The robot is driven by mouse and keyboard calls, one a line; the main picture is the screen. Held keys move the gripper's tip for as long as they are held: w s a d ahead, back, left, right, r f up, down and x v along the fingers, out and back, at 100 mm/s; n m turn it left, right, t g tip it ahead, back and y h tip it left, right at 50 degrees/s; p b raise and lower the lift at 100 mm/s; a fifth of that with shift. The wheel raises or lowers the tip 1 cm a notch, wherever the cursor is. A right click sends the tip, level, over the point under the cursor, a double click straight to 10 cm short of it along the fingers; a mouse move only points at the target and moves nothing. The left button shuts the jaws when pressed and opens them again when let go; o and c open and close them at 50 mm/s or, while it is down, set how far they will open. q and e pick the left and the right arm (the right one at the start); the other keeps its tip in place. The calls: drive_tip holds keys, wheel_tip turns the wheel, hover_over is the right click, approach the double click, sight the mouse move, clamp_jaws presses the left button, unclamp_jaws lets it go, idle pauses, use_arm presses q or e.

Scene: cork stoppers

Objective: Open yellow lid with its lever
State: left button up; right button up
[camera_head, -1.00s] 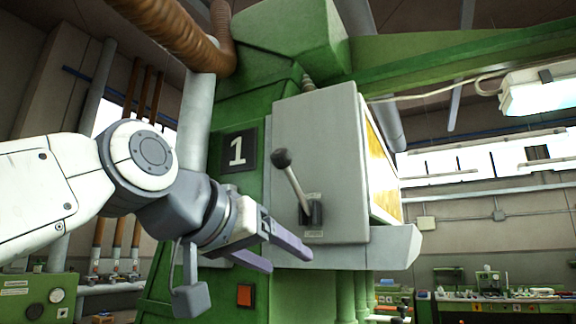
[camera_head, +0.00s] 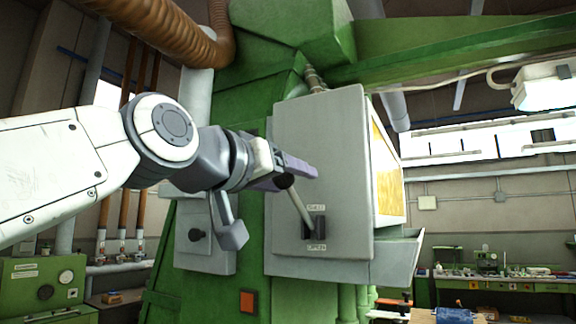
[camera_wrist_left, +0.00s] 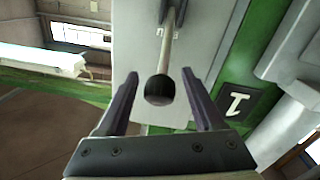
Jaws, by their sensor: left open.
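The lever is a pale rod with a black ball knob (camera_head: 285,181), set in a dark slot mount (camera_head: 314,227) on the side of a grey box (camera_head: 335,130). The rod tilts up and to the left. My left gripper (camera_head: 300,166) is open at the knob. In the left wrist view the knob (camera_wrist_left: 160,90) lies between the two spread purple fingers, with gaps on both sides. A yellow panel (camera_head: 387,165) shows on the right face of the grey box; I cannot tell if it is the lid. My right gripper is not in view.
The green machine (camera_head: 255,255) stands behind the grey box. A second small grey box with a knob (camera_head: 205,238) sits below my left arm. A grey tray (camera_head: 400,255) juts out at the lower right. A workbench (camera_head: 505,284) stands far right.

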use_arm(q)
drive_tip(key=shift+x, duration=0.95)
clamp_jaws()
idle(0.8)
